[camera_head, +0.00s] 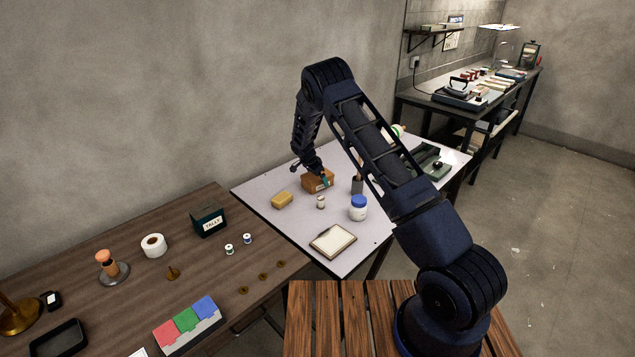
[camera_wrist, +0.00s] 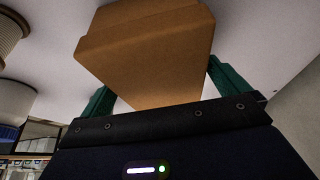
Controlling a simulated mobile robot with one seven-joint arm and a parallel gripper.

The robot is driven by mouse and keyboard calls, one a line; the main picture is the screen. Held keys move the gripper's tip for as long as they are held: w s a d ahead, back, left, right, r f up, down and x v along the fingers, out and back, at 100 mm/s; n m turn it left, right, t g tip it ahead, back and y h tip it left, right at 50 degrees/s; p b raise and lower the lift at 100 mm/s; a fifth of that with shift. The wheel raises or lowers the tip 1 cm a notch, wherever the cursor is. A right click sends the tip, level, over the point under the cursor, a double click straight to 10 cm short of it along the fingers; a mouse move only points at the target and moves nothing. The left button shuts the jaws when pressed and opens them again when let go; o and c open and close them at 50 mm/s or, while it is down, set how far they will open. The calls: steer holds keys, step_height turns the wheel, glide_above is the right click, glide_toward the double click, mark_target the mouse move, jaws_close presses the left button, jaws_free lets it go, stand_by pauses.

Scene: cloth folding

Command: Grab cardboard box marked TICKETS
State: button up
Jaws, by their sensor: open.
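A brown cardboard box (camera_head: 314,186) stands on the white table, under the end of my arm. A small pale label shows on its front, too small to read. In the wrist view the box (camera_wrist: 150,45) fills the space in front of my gripper (camera_wrist: 160,85). The two green fingers are apart, one to the left of the box and one to the right. I cannot tell whether either finger touches it. In the head view my gripper (camera_head: 323,178) is at the box, with one green finger in front of it.
A dark TALLY box (camera_head: 208,221) stands on the brown table.

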steer(key=c, duration=1.2)
steer(key=shift+r, duration=0.1)
